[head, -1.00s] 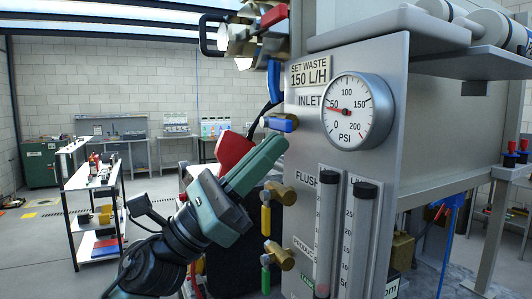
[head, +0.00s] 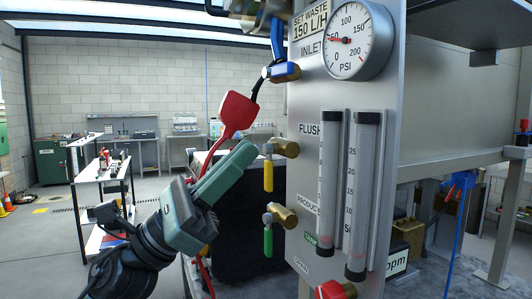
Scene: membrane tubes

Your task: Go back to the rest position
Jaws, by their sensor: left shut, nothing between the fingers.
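My left gripper (head: 240,154) comes in from the lower left, pointing up and to the right. Its green fingers are shut with nothing between them. The fingertips show just left of the yellow-handled valve (head: 268,174) on the grey panel (head: 385,120); I cannot tell how far apart they are in depth. A red paddle-shaped part (head: 238,113) on a black cable shows just above the fingers. My right gripper is not in view.
The panel carries a pressure gauge (head: 345,40), two clear flow tubes (head: 365,195), a blue-handled valve (head: 283,71) and a green-handled valve (head: 268,240). A white shelf cart (head: 85,183) stands at the left. Open floor (head: 40,240) lies at the lower left.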

